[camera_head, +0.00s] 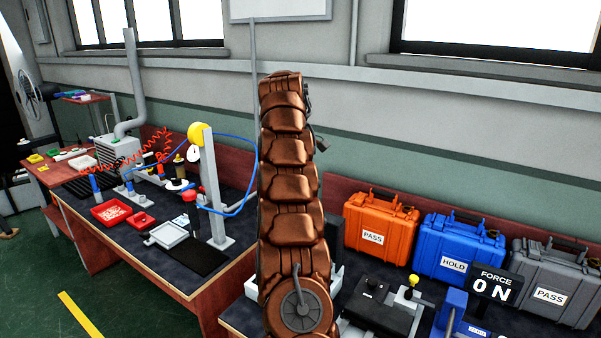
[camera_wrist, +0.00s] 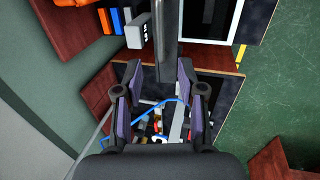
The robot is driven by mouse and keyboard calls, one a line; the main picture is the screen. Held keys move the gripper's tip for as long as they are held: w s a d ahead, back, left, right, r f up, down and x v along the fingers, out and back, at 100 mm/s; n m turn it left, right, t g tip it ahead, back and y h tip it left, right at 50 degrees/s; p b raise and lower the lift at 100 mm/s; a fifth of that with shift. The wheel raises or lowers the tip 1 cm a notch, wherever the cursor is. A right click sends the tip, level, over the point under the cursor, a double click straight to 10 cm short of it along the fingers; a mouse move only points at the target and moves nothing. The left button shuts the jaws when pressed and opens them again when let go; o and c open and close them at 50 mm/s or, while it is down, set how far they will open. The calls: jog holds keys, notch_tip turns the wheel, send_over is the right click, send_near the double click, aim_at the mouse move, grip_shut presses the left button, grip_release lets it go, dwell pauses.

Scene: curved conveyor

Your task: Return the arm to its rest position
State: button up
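My arm (camera_head: 291,170) rises as a segmented copper-brown column in the middle of the head view. The gripper at its end is not visible there. In the wrist view my gripper (camera_wrist: 162,110) shows with its two purple-and-black fingers spread apart. Nothing is between the fingers close up; the benches lie well below and beyond them.
A workbench (camera_head: 180,283) with tools stands at left. Orange (camera_head: 378,228), blue (camera_head: 457,254) and grey (camera_head: 553,285) cases stand on the right bench near a force display (camera_head: 494,286). My arm hides part of the gap between benches. Green floor (camera_head: 95,275) is open at lower left.

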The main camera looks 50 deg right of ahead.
dwell(0.4)
jog(key=s+a+y, duration=0.1)
jog(key=s+a, duration=0.1)
jog(key=a, duration=1.4)
jog(key=s+a+y, duration=0.1)
jog(key=s+a, duration=0.2)
jog(key=a, duration=1.3)
jog(key=s+a+f, duration=0.4)
jog(key=s+a, duration=0.1)
jog(key=s, duration=0.4)
jog(key=s+a+f+m+g, duration=0.1)
jog(key=s+a+f, duration=0.3)
jog(key=s, duration=0.5)
jog(key=s+a+f+g+y, duration=0.1)
jog(key=s+a+f, duration=0.3)
jog(key=s+a, duration=0.4)
jog(key=shift+s+f, duration=0.25)
jog(key=shift+s, duration=0.25)
